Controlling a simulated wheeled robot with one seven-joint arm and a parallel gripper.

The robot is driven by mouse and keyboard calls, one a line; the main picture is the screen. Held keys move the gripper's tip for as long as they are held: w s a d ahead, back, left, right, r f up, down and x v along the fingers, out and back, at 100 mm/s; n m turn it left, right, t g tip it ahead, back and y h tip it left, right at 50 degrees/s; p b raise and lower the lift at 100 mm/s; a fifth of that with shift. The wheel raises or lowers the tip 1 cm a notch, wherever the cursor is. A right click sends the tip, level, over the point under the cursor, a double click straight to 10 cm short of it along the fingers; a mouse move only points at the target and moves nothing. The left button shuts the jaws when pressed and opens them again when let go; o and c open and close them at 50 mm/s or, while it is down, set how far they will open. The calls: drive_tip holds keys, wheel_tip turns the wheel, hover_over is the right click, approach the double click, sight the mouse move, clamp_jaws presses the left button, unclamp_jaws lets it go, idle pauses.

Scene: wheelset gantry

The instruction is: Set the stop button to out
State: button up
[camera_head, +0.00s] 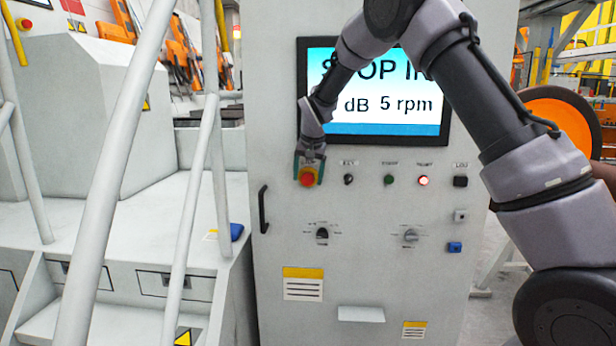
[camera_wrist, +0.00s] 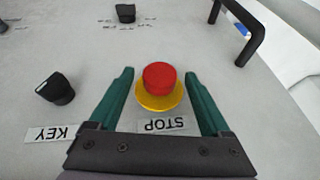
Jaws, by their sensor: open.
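The red stop button (camera_head: 307,177) sits on a yellow collar on the grey cabinet, below the left part of the screen. In the wrist view the red cap (camera_wrist: 159,76) stands between my two green fingers, with the label STOP upside down beside it. My gripper (camera_wrist: 160,80) is open, one finger on each side of the button, with a gap on both sides. In the head view my gripper (camera_head: 308,165) is right at the button and partly covers it. Whether the button is in or out is hard to tell.
A key switch (camera_wrist: 56,89) with a KEY label is close beside one finger. A black handle (camera_head: 263,209) stands out from the cabinet door. A green button (camera_head: 388,180) and a lit red lamp (camera_head: 423,181) are to the right. The screen (camera_head: 375,115) is partly hidden by my arm.

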clamp_jaws()
drive_tip(key=shift+s, duration=0.6)
unclamp_jaws()
drive_tip(key=v, duration=1)
drive_tip(key=shift+s+r, duration=0.15)
drive_tip(key=shift+r, duration=0.25)
